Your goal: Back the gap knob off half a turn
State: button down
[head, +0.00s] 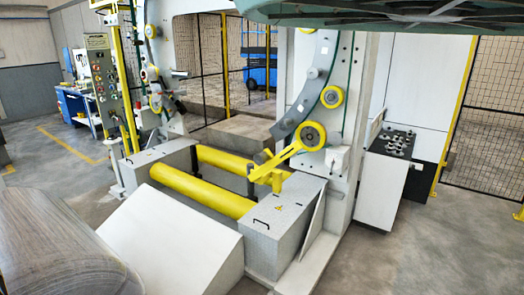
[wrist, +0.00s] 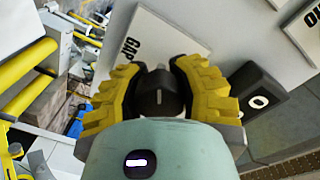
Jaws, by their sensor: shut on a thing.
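The gap knob (wrist: 158,97) is dark and round with a short white mark on its face, in the middle of the wrist view. My gripper (wrist: 160,78) has its yellow, ribbed fingers shut on the knob from both sides, hiding its flanks. A white plate (wrist: 165,32) with the word "GAP" (wrist: 127,48), seen upside down, lies just beyond the fingers. My gripper does not show clearly in the head view.
A black block with a white ring (wrist: 258,101) sits close to the right finger. Another lettered plate (wrist: 305,22) is at the upper right. In the head view, yellow rollers (head: 200,190) lie in a grey frame, and a white cabinet with dark knobs (head: 393,142) stands at right.

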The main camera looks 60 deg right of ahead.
jog(key=n+b, duration=1)
jog(key=b, duration=0.4)
jog(key=shift+r, duration=0.1)
jog(key=shift+r+n+t+b, duration=0.1)
jog(key=shift+n+t+b, duration=0.2)
jog(key=shift+n+b, duration=0.1)
jog(key=c, duration=0.5)
grip_release()
jog(key=shift+f, duration=0.2)
